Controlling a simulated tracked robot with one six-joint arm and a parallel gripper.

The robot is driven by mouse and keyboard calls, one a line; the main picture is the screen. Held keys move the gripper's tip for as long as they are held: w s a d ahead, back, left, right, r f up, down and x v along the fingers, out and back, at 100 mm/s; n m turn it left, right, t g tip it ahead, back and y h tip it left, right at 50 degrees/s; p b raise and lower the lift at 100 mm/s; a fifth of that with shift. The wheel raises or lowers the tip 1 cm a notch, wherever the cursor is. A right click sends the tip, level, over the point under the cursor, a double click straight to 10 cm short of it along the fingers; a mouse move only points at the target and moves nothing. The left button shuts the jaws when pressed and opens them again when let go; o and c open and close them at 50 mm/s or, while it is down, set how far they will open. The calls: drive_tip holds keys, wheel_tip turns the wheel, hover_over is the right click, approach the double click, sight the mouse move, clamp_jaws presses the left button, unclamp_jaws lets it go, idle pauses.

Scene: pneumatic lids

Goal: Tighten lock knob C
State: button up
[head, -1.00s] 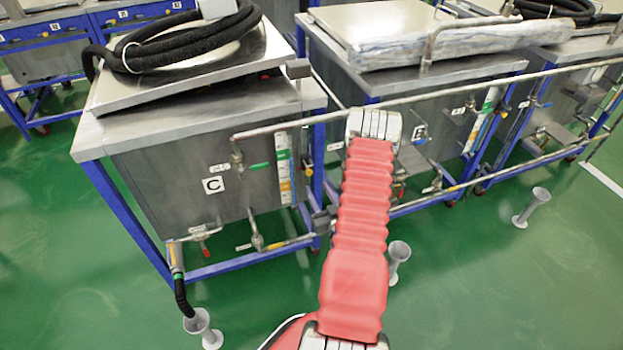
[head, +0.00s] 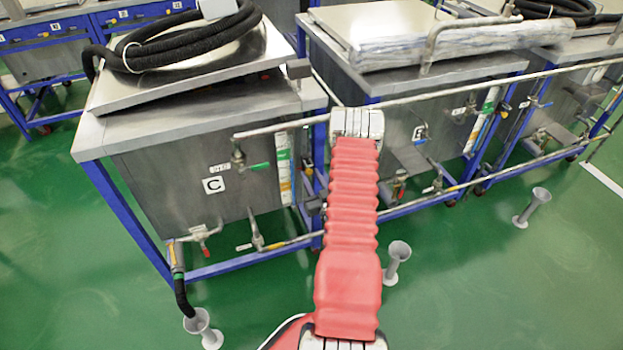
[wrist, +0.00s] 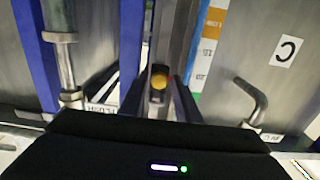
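Tank C (head: 205,165) is a steel box on a blue frame at the left in the head view, with a white C label (head: 213,185). The label also shows, turned on its side, at the upper right in the wrist view (wrist: 286,50). A small dark fitting with a yellow-orange face (wrist: 159,78) is near the middle of the wrist view; it may be lock knob C, but I cannot read a mark on it. My gripper (wrist: 160,98) has dark fingers apart on either side of this fitting in the picture. I cannot tell whether they touch it. The gripper is hidden behind my arm in the head view.
A neighbouring steel tank (head: 395,135) stands to the right. Grey floor funnels (head: 398,258) stand in front. The green floor is otherwise clear.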

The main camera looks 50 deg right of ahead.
clamp_jaws()
drive_tip(key=shift+m, duration=0.8)
drive_tip(key=shift+o, duration=1.5)
unclamp_jaws()
